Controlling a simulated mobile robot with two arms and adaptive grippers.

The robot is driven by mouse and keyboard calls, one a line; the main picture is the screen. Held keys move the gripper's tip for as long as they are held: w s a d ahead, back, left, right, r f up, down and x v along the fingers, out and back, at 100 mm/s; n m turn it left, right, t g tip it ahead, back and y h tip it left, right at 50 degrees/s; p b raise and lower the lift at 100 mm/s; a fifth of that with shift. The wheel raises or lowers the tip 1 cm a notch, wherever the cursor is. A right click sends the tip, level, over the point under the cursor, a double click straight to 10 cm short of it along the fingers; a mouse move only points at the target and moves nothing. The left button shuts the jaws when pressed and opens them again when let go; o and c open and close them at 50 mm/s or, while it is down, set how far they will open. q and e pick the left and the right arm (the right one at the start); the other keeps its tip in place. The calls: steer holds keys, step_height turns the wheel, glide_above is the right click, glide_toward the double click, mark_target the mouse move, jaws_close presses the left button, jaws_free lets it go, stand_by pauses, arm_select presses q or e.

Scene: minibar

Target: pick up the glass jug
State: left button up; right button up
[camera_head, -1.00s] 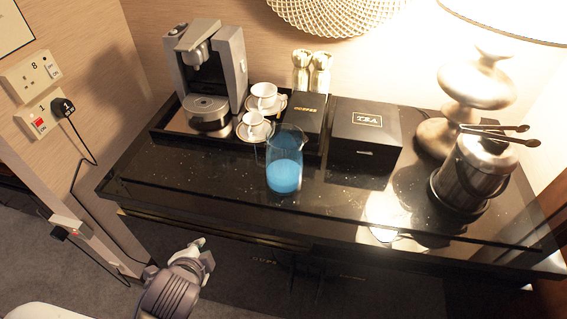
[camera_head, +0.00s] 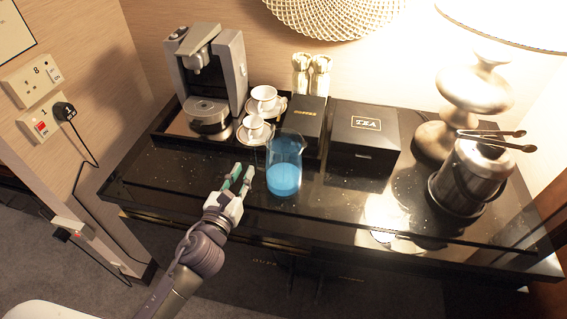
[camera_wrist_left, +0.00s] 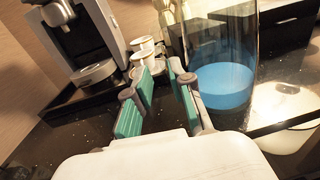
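The glass jug (camera_head: 284,166) is clear, holds blue liquid, and stands upright near the front of the black counter, in front of the cups and the coffee box. My left gripper (camera_head: 243,175) is just left of the jug, above the counter's front part, with its two green-padded fingers apart and nothing between them. In the left wrist view the jug (camera_wrist_left: 222,72) is just right of my fingers (camera_wrist_left: 155,98); its top is cut off. I cannot tell whether the right finger touches it. My right gripper is not in view.
Behind the jug are two cups on saucers (camera_head: 256,130), a coffee machine (camera_head: 207,80), a coffee box (camera_head: 306,117) and a tea box (camera_head: 364,132). An ice bucket with tongs (camera_head: 470,177) and a lamp (camera_head: 475,90) stand right. The counter (camera_head: 165,185) is clear left of the jug.

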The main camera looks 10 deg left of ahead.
mark_target(254, 156)
arm_select(q)
steer(key=w, duration=0.2)
steer(key=w+p, duration=0.1)
steer(key=w, duration=0.1)
steer(key=w+d+p, duration=0.1)
steer(key=w, duration=0.1)
steer(key=shift+w, duration=0.35)
steer(key=shift+w+d, duration=0.1)
steer(key=shift+w, duration=0.2)
steer(key=shift+s, duration=0.1)
steer(key=shift+c, duration=0.4)
jaws_close()
steer(key=shift+r, duration=0.1)
